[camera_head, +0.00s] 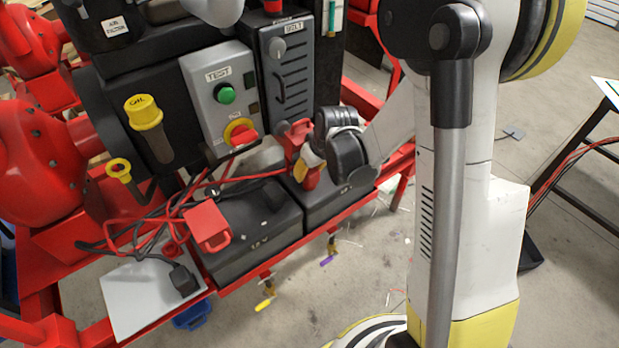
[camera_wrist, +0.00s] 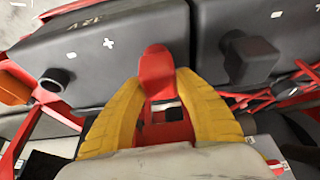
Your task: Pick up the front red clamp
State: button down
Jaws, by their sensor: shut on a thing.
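My gripper (camera_wrist: 160,84) has two yellow fingers, shut on a red clamp (camera_wrist: 156,68) in the wrist view. The clamp's rounded red end stands up between the fingertips, and more red shows lower between the fingers. In the head view the held clamp (camera_head: 297,138) is above the right black battery, partly hidden by my gripper (camera_head: 311,166). I cannot tell whether it touches the battery. Another red clamp (camera_head: 208,225) sits at the front left of the left battery, apart from my gripper.
Two black batteries, left (camera_head: 247,240) and right (camera_head: 345,203), stand side by side on a red frame. Red and black cables tangle at left beside a pale plate (camera_head: 150,298). A grey TEST box (camera_head: 222,97) with green and red buttons rises behind. Open floor lies in front.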

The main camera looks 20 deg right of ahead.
jog(key=shift+r+p, duration=0.4)
jog(key=shift+r, duration=0.2)
notch_tip(320, 180, up, 3)
jog(key=shift+f+p, duration=0.1)
jog(key=shift+p, duration=0.7)
jog(key=s+d+r+p, duration=0.4)
jog(key=s+d+r, duration=0.3)
jog(key=s+d, duration=0.1)
jog(key=shift+s, duration=0.25)
jog(key=shift+a, duration=0.15)
